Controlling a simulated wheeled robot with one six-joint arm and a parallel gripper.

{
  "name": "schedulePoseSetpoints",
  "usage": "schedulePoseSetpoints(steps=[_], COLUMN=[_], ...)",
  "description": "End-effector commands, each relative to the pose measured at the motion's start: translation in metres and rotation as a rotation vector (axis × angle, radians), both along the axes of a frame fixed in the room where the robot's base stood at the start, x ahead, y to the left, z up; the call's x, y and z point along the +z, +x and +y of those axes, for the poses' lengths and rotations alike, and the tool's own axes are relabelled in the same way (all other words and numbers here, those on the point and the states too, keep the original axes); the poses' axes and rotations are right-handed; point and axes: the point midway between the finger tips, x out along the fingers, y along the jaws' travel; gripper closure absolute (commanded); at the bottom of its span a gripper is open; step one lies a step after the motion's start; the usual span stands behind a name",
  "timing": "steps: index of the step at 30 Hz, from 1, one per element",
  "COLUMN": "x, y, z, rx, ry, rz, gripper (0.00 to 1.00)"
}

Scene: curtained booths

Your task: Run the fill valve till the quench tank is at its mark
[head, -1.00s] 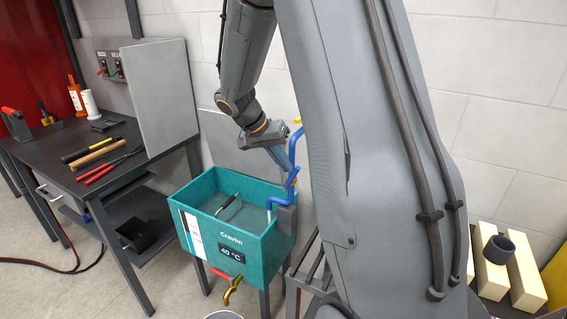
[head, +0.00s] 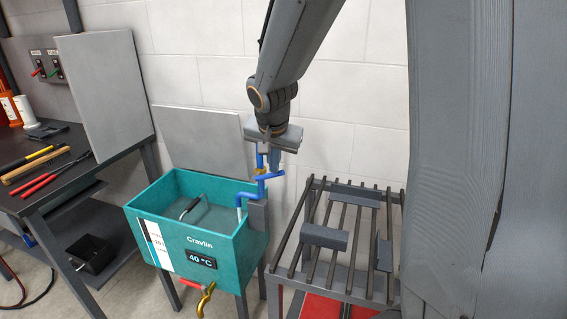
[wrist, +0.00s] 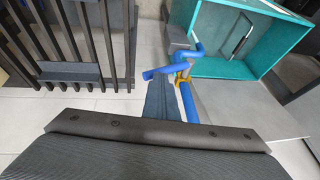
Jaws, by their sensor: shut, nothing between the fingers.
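The teal quench tank (head: 222,254), labelled Cravlin, shows a "40 °C" display (head: 201,259) and a pale level strip (head: 157,245) on its front; I cannot read the level against a mark. A blue fill pipe (head: 250,192) bends over its right rim, with a yellow-orange fitting on it. In the wrist view, a blue lever (wrist: 158,72) sticks out beside the yellow-orange fitting (wrist: 183,79). My gripper (head: 274,163) is shut and empty beside the upper pipe; its fingers (wrist: 160,98) are close to the lever. Whether they touch it is unclear.
A slatted dark rack (head: 335,225) stands right of the tank. A brass drain tap (head: 206,298) with a red handle juts from the tank's front. A workbench (head: 35,200) with tools stands at left. A grey panel (head: 205,142) is behind the tank.

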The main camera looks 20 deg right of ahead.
Motion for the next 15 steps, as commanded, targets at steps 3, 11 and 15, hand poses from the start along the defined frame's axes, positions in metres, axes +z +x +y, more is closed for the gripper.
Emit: schedulePoseSetpoints(steps=[3, 11, 15], x=[-0.012, -0.027, -0.033], y=[-0.005, -0.013, -0.015], z=[-0.004, -0.014, -0.016], rx=[0.002, 0.002, 0.001], ry=[0.000, -0.001, -0.001], rz=[0.002, 0.003, 0.003], gripper=[1.00, 1.00, 1.00])
